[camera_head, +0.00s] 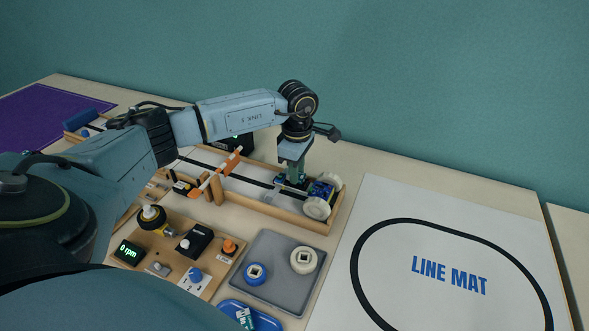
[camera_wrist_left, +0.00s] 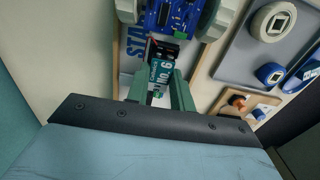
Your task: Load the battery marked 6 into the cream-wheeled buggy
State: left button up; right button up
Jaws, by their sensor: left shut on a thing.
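The cream-wheeled buggy (camera_head: 323,190) stands at the right end of a long wood-edged track (camera_head: 262,206), and its blue board shows in the left wrist view (camera_wrist_left: 172,14) between two pale wheels. My left gripper (camera_head: 292,178) points down beside the board and is shut on the teal battery marked No. 6 (camera_wrist_left: 162,74). The battery's far end is at a dark bay (camera_wrist_left: 164,49) with a red wire. I cannot tell whether the battery is seated or just above the bay. The fingers partly hide it. My right gripper is not in view.
An orange-and-white gate (camera_head: 216,174) crosses the track to the left. A grey tray (camera_head: 279,279) holds a blue and a cream wheel. A blue dish (camera_head: 267,319) holds another teal item. A wooden test board (camera_head: 168,270) is nearer me. The line mat (camera_head: 392,203) lies right.

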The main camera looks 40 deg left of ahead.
pick_arm(q)
jog(key=shift+f, duration=0.95)
dwell(1.1)
jog(key=o, duration=1.1)
jog(key=shift+c, duration=0.2)
jog(key=shift+o, duration=0.4)
